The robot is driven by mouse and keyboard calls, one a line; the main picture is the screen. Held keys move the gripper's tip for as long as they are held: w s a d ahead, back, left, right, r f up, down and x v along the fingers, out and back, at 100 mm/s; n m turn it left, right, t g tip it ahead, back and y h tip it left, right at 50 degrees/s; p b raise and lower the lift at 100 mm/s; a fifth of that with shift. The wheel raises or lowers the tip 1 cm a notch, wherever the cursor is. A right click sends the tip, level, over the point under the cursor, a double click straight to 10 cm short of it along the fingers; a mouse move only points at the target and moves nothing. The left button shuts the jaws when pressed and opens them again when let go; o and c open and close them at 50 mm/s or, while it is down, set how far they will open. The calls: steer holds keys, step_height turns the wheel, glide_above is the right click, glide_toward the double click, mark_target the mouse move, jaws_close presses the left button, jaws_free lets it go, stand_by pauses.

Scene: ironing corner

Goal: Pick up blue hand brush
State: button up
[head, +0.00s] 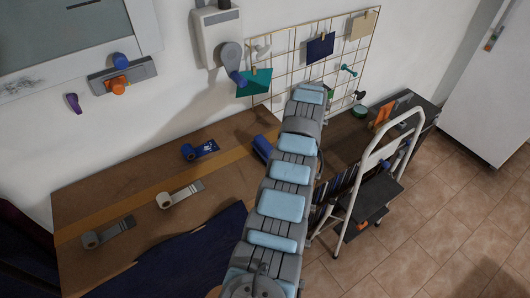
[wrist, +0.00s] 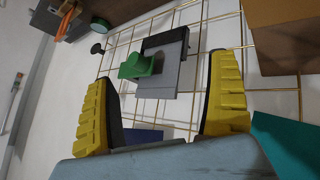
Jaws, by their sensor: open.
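My gripper (wrist: 160,72) is open in the wrist view, its two yellow-padded fingers spread wide with nothing held between them. It faces the wire grid, with a grey and black flat piece with a green knob (wrist: 138,66) beyond the fingertips. In the head view my arm reaches up to the grid and the gripper cannot be made out. No hand brush is clearly recognisable. A blue item with a round end and a flat part (head: 205,149) lies on the brown table; a second blue item (head: 262,148) lies there beside my arm, partly hidden. I cannot tell whether either is the brush.
The wire grid (head: 276,65) on the wall holds cards and small items. Two grey items (head: 181,194) (head: 109,232) lie on the table (head: 150,178), with dark blue cloth (head: 190,262) at its front. A step stool (head: 366,190) stands right of my arm.

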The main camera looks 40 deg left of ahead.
steer(key=s+a+r+n+g+h+b, duration=0.1)
steer(key=s+a+r+n+g, duration=0.15)
steer(key=s+r+g, duration=0.4)
step_height(320, 180, up, 6)
steer(key=n+g+h+b, duration=0.1)
steer(key=h, duration=0.2)
glide_above(265, 144)
steer(key=shift+a+f+p, duration=0.1)
steer(key=shift+f+p, duration=0.55)
steer(key=shift+f, duration=5.2)
steer(key=shift+w+a+f+p, duration=0.1)
steer(key=shift+f+p, duration=1)
steer(key=shift+f, duration=1.65)
steer(key=c, duration=1.3)
steer(key=shift+r, duration=0.1)
